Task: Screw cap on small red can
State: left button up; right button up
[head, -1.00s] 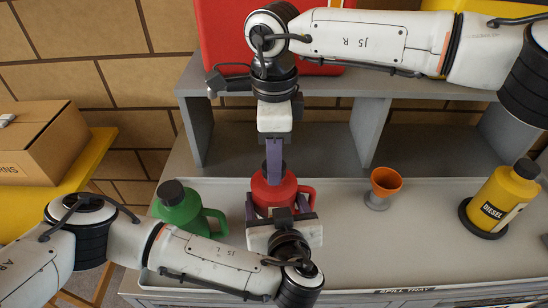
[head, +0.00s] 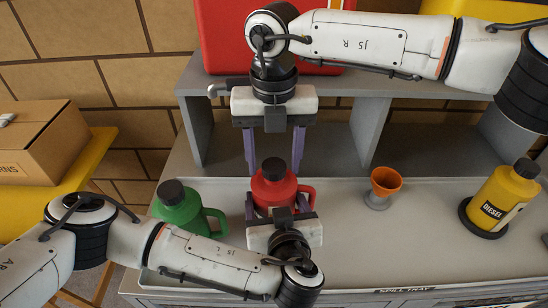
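The small red can (head: 275,190) stands upright on the grey tray, with its handle to the right. A black cap (head: 273,169) sits on its neck; whether it is fully tight I cannot tell. My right gripper (head: 273,168) points down from above, open, with one purple finger to each side of the cap and apart from it. My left gripper (head: 278,205) reaches in from the front, with its fingers on both sides of the can's body, shut on it. Its palm hides the can's lower front.
A green can (head: 183,212) with a black cap stands to the left. An orange funnel (head: 385,182) and a yellow diesel can (head: 503,198) stand to the right on the grey tray (head: 425,245). A grey shelf (head: 345,90) rises behind. A cardboard box (head: 40,145) is far left.

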jog(key=shift+r, duration=0.15)
notch_tip(320, 180, up, 12)
dwell(0.6)
pick_arm(q)
jog(key=o, duration=2.1)
jog(key=shift+o, duration=0.2)
jog(key=p+v, duration=0.2)
jog(key=v, duration=0.8)
jog(key=shift+s+p, duration=0.15)
jog(key=shift+p, duration=0.15)
pick_arm(e)
notch_tip(320, 180, up, 2)
jog(key=shift+r, duration=0.15)
